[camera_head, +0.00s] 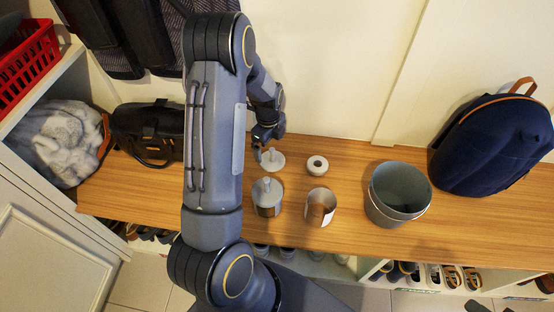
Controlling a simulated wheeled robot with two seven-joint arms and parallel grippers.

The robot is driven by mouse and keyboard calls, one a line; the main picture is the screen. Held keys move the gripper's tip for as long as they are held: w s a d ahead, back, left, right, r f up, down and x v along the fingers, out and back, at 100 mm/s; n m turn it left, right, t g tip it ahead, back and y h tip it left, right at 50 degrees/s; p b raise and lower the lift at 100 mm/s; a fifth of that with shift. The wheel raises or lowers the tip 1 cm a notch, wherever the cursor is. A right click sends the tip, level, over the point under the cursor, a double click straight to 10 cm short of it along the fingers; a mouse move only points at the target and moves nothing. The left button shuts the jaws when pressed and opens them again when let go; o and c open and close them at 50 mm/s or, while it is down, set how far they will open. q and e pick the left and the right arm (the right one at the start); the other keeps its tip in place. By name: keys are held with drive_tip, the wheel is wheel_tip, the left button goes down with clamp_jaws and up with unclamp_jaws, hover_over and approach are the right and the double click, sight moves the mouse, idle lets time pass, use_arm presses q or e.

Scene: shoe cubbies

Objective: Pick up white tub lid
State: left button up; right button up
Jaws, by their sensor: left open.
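A pale, flat round lid with an upright knob (272,160), which looks like the white tub lid, lies on the wooden bench top (350,235). My left gripper (264,143) is open just above and behind it, pointing down; its fingertips are small and dark, and I cannot tell whether they touch the knob. A lidded tub (267,197) with a grey top stands in front of the lid. An open white tub (320,208) with a brown band stands to its right. My right gripper is not seen.
A small white ring-shaped item (317,165) lies right of the lid. A grey bucket (398,195) and a navy backpack (492,145) stand farther right. A black bag (148,133) is on the left. Shoes sit in cubbies below. My left arm hides part of the bench.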

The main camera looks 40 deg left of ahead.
sight(272, 152)
use_arm(q)
drive_tip(key=f, duration=0.1)
drive_tip(key=f+b, duration=0.1)
drive_tip(key=f, duration=0.1)
drive_tip(key=d+f, duration=0.1)
drive_tip(key=f, duration=0.1)
drive_tip(key=shift+f+b, duration=0.25)
drive_tip(key=shift+b, duration=0.1)
drive_tip(key=shift+r, duration=0.1)
drive_tip(key=c, duration=0.9)
